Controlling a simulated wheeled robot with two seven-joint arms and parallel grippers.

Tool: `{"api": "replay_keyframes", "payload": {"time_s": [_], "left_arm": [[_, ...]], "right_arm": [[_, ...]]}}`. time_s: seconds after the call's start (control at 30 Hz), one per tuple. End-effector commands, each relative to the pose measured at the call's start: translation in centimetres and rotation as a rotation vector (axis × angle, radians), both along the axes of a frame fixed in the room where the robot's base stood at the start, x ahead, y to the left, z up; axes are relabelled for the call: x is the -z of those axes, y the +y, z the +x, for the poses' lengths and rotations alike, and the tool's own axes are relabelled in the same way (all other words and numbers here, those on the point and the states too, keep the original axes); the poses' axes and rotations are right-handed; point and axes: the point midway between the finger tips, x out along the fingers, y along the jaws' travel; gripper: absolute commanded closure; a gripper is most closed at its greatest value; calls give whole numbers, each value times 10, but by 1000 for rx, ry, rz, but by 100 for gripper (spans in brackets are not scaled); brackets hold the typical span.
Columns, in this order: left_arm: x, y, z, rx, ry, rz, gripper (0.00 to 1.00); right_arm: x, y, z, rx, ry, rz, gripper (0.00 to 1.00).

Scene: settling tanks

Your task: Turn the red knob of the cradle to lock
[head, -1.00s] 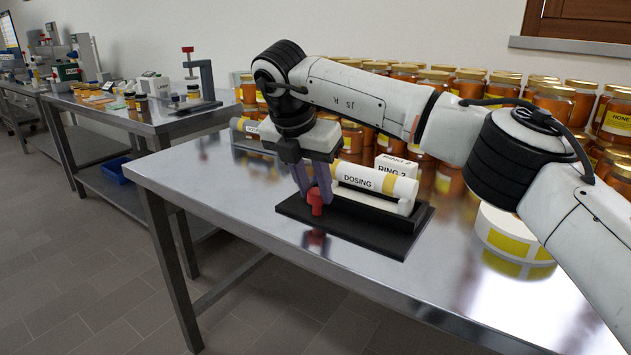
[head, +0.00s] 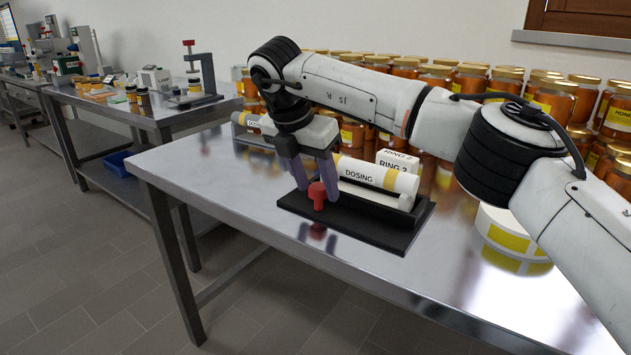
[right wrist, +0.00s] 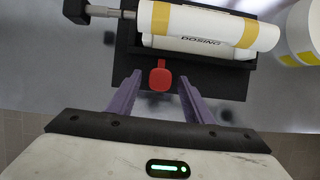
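The red knob (head: 317,195) stands at the front left of the black cradle (head: 400,241). In the right wrist view the red knob (right wrist: 160,76) has a round head with a short tab pointing up in the picture. A white cylinder with yellow bands, marked DOSING (head: 372,174), lies in the cradle; it also shows in the right wrist view (right wrist: 208,22). My right gripper (head: 317,196) is open, its purple fingers pointing down on either side of the knob. In the right wrist view the fingertips (right wrist: 160,80) are apart from it, with gaps on both sides. My left gripper is not in view.
A box marked RING 2 (head: 397,160) stands behind the cylinder. Many honey jars (head: 470,80) fill the table's back. Another cylinder (head: 246,122) lies at the back left. The front left of the table is clear.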

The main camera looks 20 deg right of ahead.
Motion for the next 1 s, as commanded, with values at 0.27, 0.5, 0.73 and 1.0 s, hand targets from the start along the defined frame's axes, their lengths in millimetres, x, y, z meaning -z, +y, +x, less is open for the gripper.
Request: {"api": "replay_keyframes", "payload": {"time_s": [0.27,0.5,0.73,1.0], "left_arm": [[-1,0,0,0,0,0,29],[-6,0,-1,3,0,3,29],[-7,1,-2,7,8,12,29],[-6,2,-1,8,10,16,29]], "right_arm": [[-6,2,-1,-2,-2,0,53],[-46,15,-10,-3,-5,1,53],[-83,27,-19,0,-2,1,53],[-96,32,-23,-1,0,0,53]]}}
